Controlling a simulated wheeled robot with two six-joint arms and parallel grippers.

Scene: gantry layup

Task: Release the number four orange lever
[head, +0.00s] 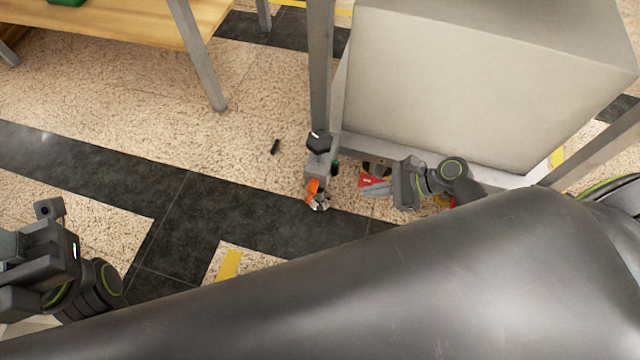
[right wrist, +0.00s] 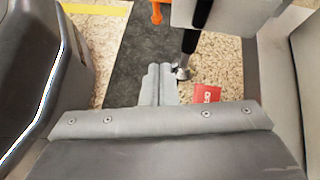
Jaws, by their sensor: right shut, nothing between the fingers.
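An orange lever (head: 312,188) sits low on the grey post at the near corner of the frame, just above a metal foot (head: 319,203). Its lower end also shows at the top of the right wrist view (right wrist: 157,12). I cannot read a number on it. My right gripper (head: 365,189) is to the right of the lever, apart from it, low beside the frame. Its fingers (right wrist: 160,68) are together and empty. A black rod with a metal foot (right wrist: 182,72) stands to the right of the fingertips. My left gripper (head: 48,209) is far left; its jaws are unclear.
A red tag (head: 371,180) is close to my right fingers; it also shows in the right wrist view (right wrist: 207,93). A large pale box (head: 450,80) fills the frame. A small black piece (head: 275,146) lies on the floor. A wooden table (head: 120,35) stands upper left.

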